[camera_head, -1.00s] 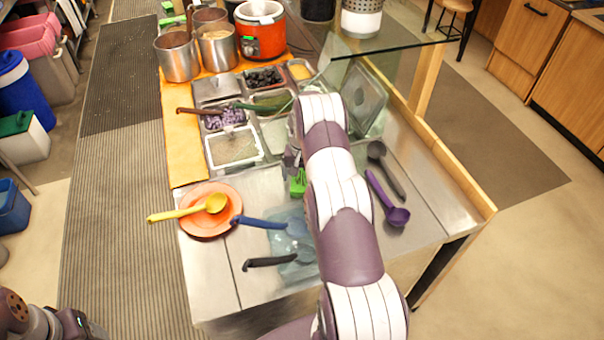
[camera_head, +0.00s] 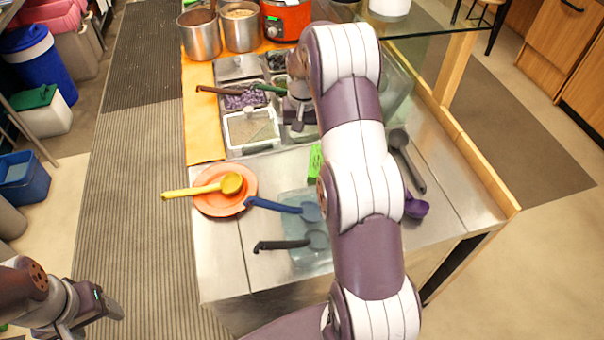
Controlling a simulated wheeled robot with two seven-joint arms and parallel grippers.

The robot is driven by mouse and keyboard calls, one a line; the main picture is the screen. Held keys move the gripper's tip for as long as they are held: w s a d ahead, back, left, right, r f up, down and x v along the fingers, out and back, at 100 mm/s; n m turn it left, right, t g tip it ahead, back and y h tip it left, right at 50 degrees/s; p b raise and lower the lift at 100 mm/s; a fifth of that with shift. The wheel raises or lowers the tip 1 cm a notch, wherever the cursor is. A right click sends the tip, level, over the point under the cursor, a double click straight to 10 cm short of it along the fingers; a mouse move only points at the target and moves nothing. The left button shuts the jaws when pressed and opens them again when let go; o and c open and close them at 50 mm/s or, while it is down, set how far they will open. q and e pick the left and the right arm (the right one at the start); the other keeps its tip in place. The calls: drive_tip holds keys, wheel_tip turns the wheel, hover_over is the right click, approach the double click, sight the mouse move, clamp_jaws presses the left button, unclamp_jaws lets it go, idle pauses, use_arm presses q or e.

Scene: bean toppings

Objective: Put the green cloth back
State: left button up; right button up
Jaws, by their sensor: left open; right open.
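The green cloth (camera_head: 315,163) lies as a small bright green piece on the steel counter, just left of my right forearm; its right side may be hidden by the arm. My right gripper (camera_head: 298,122) is open, beyond the cloth and over the topping pans, pointing down and apart from the cloth. The arm hides part of the pans behind it. My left gripper (camera_head: 112,308) is open and empty at the lower left, over the floor beside the counter.
An orange plate (camera_head: 212,208) with a yellow ladle (camera_head: 230,184), a blue ladle (camera_head: 275,206) and a black ladle (camera_head: 282,245) occupy the counter's left front. A grey ladle (camera_head: 405,155) and purple ladle (camera_head: 416,207) lie right of my arm. Pots (camera_head: 200,40) stand behind.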

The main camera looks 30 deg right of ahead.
drive_tip(key=s+a+r+n, duration=0.2)
drive_tip(key=s+a+n, duration=0.1)
drive_tip(key=s+a, duration=0.6)
drive_tip(key=s+a+r+n+t, duration=0.1)
drive_tip(key=s+a+r+n, duration=0.1)
drive_tip(key=s+a, duration=0.7)
drive_tip(key=s+n, duration=0.1)
drive_tip(key=s, duration=0.2)
drive_tip(key=shift+a, duration=0.2)
drive_tip(key=shift+w+r, duration=0.1)
drive_tip(key=shift+w, duration=0.05)
